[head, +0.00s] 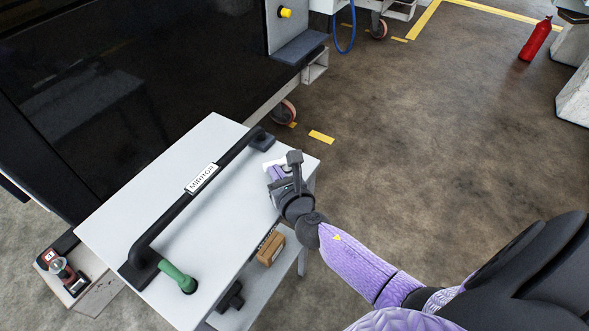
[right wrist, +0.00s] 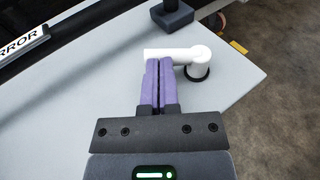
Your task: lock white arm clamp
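The white arm clamp (right wrist: 178,55) is on the tabletop near its right corner. Its white arm lies level, pointing left from a rounded pivot on a dark round base. In the head view only a small part of the white clamp (head: 268,164) shows beside my gripper. My right gripper (right wrist: 159,62) has its two purple fingers together, with only a thin dark line between them. Their tips are at the near side of the white arm; I cannot tell whether they touch it. The right gripper also shows in the head view (head: 274,172). My left gripper is not in view.
A black bar labelled MIRROR (head: 201,177) runs across the white trolley top (head: 235,245). A green handle (head: 177,277) stands at its near end. A cardboard box (head: 270,248) sits on the lower shelf. A dark panel (head: 130,80) is behind; open floor lies right.

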